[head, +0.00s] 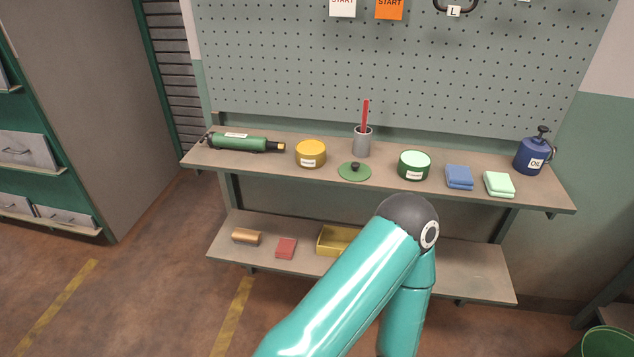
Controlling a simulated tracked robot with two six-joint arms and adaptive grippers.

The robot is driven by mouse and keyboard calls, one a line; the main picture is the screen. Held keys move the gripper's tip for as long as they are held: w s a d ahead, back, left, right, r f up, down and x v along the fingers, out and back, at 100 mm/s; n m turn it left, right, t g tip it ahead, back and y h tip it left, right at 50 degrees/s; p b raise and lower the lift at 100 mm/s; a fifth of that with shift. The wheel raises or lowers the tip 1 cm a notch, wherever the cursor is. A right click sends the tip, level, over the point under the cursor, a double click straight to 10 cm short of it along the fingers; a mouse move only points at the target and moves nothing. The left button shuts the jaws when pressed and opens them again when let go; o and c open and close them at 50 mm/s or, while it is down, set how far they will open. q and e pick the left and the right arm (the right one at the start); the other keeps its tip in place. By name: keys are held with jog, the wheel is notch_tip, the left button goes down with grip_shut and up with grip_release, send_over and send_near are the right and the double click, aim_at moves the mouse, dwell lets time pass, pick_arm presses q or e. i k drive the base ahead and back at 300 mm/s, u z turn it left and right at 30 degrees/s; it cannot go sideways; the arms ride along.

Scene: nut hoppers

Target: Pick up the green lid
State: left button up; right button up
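The green lid (354,172) lies flat on the upper shelf, near its front edge. It is a thin round disc with a dark knob on top. A green tin (414,166) with a white label stands to its right, and a yellow tin (311,154) stands to its left. A teal arm of mine rises from the bottom of the head view, its dark joint in front of the shelves and below the lid. No gripper shows in this view, so I cannot see what either one holds.
On the upper shelf (545,195) are a green tube tool (240,143), a grey cup (362,143) with a red stick, blue (459,177) and mint (499,184) cloths, and a blue oil can (533,154). The lower shelf (480,277) holds a yellow tray (334,241), partly hidden by my arm.

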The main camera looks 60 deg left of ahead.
aim_at(351, 172)
jog(key=u, duration=0.85)
jog(key=i, duration=0.95)
jog(key=u, duration=0.3)
jog(key=k, duration=0.8)
jog(key=u, duration=0.25)
jog(key=i, duration=0.8)
jog(key=z, duration=0.05)
